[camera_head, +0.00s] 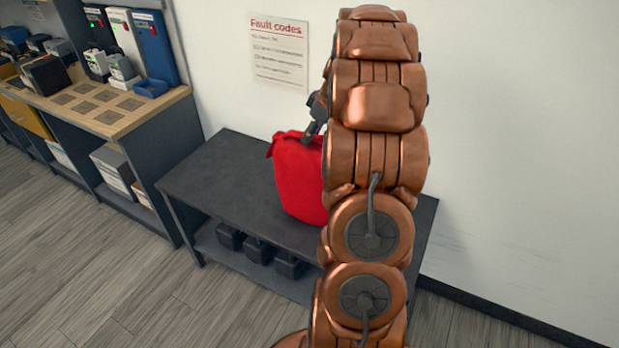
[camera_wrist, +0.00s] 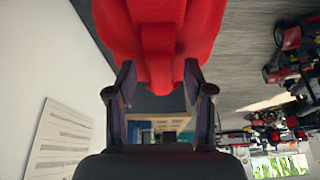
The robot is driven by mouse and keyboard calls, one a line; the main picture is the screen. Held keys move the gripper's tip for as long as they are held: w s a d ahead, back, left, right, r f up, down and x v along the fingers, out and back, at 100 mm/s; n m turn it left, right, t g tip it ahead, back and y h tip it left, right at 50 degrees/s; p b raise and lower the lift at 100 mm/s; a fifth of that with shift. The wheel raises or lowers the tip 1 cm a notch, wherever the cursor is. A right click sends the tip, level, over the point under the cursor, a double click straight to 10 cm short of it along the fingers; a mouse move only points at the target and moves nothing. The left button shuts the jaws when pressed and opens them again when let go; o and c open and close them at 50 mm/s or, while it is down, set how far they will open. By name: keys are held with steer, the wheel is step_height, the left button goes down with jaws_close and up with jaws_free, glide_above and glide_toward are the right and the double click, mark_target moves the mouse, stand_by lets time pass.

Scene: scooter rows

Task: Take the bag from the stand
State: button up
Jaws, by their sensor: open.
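The red bag (camera_head: 298,178) stands upright on the dark grey stand (camera_head: 205,165), against the white wall. My arm hides its right side in the head view. In the wrist view the bag (camera_wrist: 158,30) fills the upper middle. My gripper (camera_head: 314,130) is at the bag's top edge in the head view, partly hidden by my arm. In the wrist view my gripper (camera_wrist: 156,84) is open, with one finger on each side of a narrow red part of the bag. I cannot tell whether the fingers touch it.
Several dark blocks (camera_head: 258,250) sit on the stand's lower shelf. A workbench (camera_head: 110,125) with chargers and boxes stands to the left. A "Fault codes" sheet (camera_head: 279,52) hangs on the wall. The wooden floor (camera_head: 90,260) in front is clear.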

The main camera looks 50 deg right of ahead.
steer(key=shift+f, duration=0.2)
jaws_close()
stand_by(0.3)
stand_by(0.3)
